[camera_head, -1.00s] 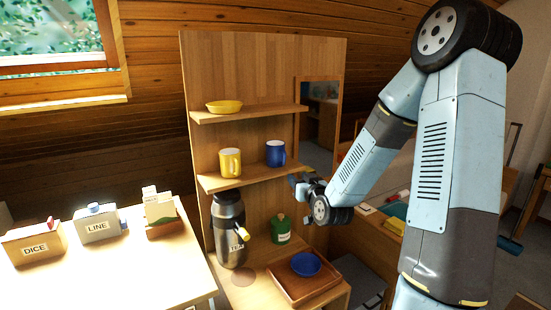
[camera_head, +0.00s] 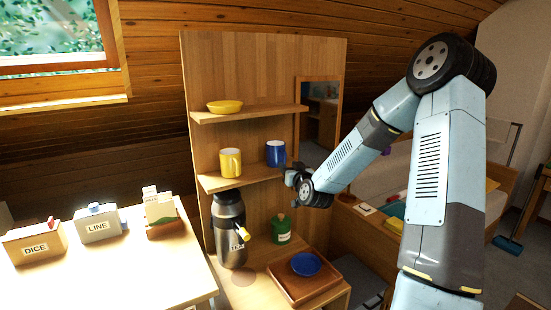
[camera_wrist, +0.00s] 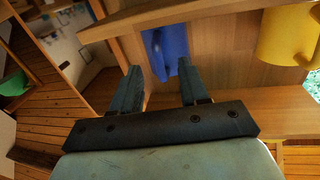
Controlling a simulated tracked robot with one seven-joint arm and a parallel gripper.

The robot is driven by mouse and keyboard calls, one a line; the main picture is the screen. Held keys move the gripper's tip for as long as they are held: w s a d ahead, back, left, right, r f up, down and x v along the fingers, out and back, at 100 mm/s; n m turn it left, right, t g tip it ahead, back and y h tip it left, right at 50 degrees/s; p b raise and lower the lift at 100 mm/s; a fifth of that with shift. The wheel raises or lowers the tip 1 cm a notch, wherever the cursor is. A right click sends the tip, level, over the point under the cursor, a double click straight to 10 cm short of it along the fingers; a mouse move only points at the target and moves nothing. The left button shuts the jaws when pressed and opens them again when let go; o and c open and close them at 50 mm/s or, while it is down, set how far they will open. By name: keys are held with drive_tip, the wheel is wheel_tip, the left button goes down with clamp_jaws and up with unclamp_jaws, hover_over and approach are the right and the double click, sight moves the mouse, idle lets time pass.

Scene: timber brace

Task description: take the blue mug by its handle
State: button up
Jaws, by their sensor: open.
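The blue mug (camera_head: 275,153) stands upright on the middle shelf (camera_head: 240,180), right of the yellow mug (camera_head: 230,162). In the wrist view the blue mug (camera_wrist: 166,50) lies ahead, beyond and between my fingertips, with its handle facing my gripper. My gripper (camera_wrist: 156,75) is open, its two fingers apart with nothing between them. In the head view my gripper (camera_head: 290,172) is just right of and slightly below the blue mug. The fingertips look close to the mug, but I cannot tell whether they touch it.
A yellow bowl (camera_head: 225,106) sits on the upper shelf. Below are a steel flask (camera_head: 229,230), a green jar (camera_head: 281,228) and a blue bowl (camera_head: 305,264) on a wooden tray (camera_head: 318,284). A mirror (camera_head: 320,115) is right of the mugs. Labelled boxes (camera_head: 98,224) stand on the left table.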

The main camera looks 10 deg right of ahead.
sight(284, 161)
drive_tip(key=w, duration=0.4)
drive_tip(key=shift+a, duration=0.15)
clamp_jaws()
idle(0.5)
